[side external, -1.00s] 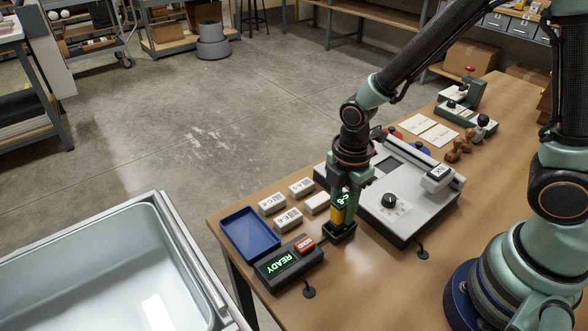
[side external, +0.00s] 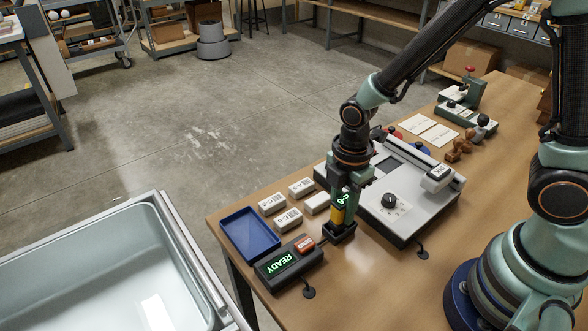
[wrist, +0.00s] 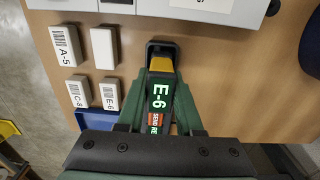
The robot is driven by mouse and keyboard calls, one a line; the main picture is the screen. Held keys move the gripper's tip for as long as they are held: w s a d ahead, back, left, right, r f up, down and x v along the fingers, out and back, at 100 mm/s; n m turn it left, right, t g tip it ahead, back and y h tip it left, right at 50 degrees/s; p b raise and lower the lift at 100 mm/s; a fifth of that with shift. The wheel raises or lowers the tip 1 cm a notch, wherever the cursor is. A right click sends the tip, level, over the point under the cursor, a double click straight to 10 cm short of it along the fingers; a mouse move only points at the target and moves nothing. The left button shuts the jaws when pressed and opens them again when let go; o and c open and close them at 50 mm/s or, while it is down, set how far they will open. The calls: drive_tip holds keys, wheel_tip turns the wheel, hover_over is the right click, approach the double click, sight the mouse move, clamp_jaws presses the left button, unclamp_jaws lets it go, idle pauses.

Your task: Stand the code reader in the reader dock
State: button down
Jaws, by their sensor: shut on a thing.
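The reader dock (side external: 340,233), a small black holder on the table, is directly below. The reader's lower end is at or in the dock, and the dock's rim (wrist: 162,46) shows around the yellow end in the wrist view. My fingers hide part of the reader, so I cannot tell how deep it sits.
A display box (side external: 288,262) reading READY with a red SEND button stands left of the dock. A blue tray (side external: 250,233) and several labelled white boxes (side external: 289,219) are beyond it. A grey machine (side external: 405,212) with a black knob stands close at right.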

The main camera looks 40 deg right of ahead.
drive_tip(key=shift+f, duration=0.65)
drive_tip(key=c, duration=0.8)
unclamp_jaws()
drive_tip(key=shift+c, duration=0.2)
drive_tip(key=shift+r, duration=5.55)
